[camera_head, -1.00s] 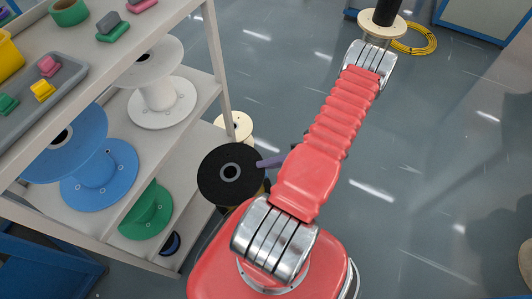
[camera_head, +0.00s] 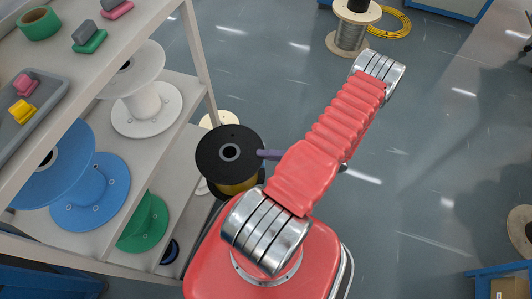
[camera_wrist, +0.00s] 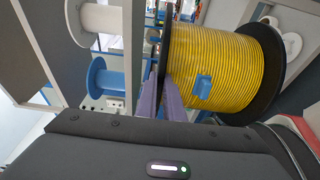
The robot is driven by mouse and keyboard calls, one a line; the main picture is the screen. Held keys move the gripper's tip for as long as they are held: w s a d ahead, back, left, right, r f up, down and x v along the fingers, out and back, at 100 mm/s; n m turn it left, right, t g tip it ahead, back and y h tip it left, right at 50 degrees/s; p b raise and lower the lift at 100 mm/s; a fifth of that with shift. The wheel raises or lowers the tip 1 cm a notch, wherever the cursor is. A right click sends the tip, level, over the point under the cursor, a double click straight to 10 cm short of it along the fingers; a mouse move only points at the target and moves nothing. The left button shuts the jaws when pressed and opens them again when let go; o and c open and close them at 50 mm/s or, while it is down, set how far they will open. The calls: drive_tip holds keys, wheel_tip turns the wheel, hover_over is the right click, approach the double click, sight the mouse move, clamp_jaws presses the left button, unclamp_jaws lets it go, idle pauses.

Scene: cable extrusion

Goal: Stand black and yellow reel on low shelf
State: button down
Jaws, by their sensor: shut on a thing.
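The black and yellow reel (camera_head: 229,152) shows at the centre left in the head view, in front of the shelf unit. Its black flange faces up toward the camera, with yellow winding below. In the wrist view the yellow winding (camera_wrist: 222,70) fills the upper right between two black flanges. My gripper (camera_wrist: 168,98) has purple fingers, shut on the reel at its left flange. In the head view only a purple finger (camera_head: 270,154) shows at the reel's right edge. The low shelf (camera_head: 178,186) is to the left of the reel and partly hidden by it.
A white reel (camera_head: 146,108), a blue reel (camera_head: 92,190) and a green reel (camera_head: 143,222) stand on the shelf unit. A shelf post (camera_head: 199,62) rises close to the held reel. Open floor lies to the right, with a wire reel (camera_head: 351,28) and yellow cable coil (camera_head: 391,22) behind.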

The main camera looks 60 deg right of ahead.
drive_tip(key=shift+w, duration=0.15)
drive_tip(key=w+a+f, duration=0.1)
drive_tip(key=w+a, duration=0.1)
drive_tip(key=w, duration=1.2)
drive_tip(key=w+a+f, duration=0.1)
drive_tip(key=w+a, duration=0.1)
drive_tip(key=w, duration=1.3)
drive_tip(key=shift+w+f, duration=0.2)
drive_tip(key=shift+f, duration=0.05)
idle(2.4)
drive_tip(key=shift+f, duration=0.4)
idle(0.7)
drive_tip(key=c, duration=1.8)
unclamp_jaws()
